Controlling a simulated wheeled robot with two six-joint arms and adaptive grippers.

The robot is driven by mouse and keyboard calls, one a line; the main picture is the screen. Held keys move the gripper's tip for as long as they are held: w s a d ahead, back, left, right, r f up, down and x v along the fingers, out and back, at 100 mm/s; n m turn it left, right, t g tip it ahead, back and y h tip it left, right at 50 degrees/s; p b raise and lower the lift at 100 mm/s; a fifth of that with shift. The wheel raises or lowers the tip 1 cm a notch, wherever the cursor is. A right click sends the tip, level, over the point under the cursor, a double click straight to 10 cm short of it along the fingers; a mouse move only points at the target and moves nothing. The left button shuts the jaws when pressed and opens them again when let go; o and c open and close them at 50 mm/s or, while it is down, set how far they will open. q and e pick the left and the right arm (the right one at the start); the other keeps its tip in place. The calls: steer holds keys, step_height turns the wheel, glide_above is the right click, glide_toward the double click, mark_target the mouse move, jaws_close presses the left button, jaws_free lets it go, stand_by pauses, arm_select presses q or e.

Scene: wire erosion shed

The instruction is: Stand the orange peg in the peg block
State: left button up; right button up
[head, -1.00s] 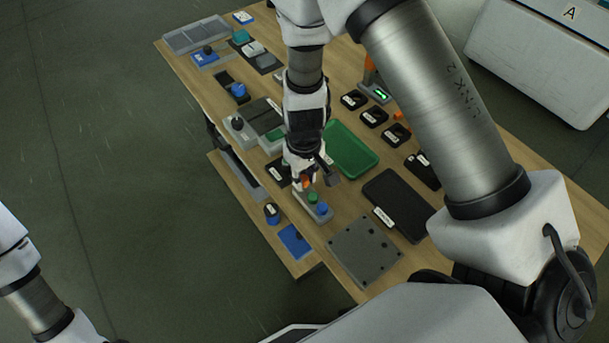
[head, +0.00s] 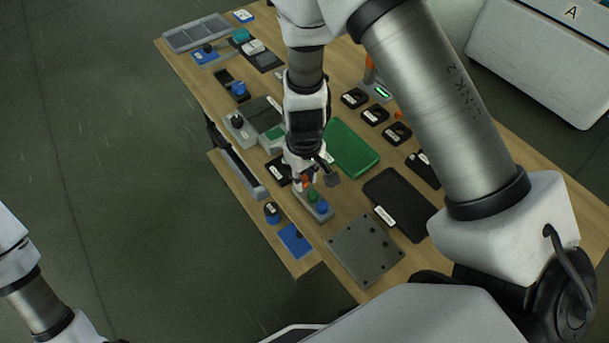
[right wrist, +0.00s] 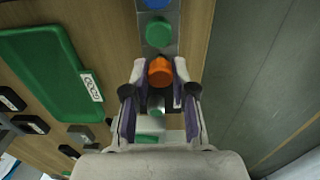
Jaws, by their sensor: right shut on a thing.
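The peg block (head: 327,216) is a narrow grey block near the table's front-left edge, with a green peg (head: 313,196) and a blue peg (head: 322,208) upright in it. My right gripper (head: 308,181) is shut on the orange peg (head: 305,183) at the far end of the block. In the right wrist view, the orange peg (right wrist: 160,72) sits between the two fingertips, in line with the green peg (right wrist: 158,32) and the blue one (right wrist: 157,3). The fingers hide its lower end, so I cannot tell whether it is in a hole. My left gripper is out of view.
A green tray (head: 351,148) lies right of the gripper, and a black tray (head: 400,203) is nearer. A grey plate with holes (head: 363,250) and a blue plate (head: 295,240) lie at the front. Several black holders and grey devices crowd the rest of the table.

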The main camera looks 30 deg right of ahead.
steer(key=shift+f+b, duration=0.8)
steer(key=shift+f, duration=0.05)
steer(key=o, duration=1)
steer(key=shift+r, duration=0.1)
step_height(320, 180, up, 7)
steer(key=p, duration=0.6)
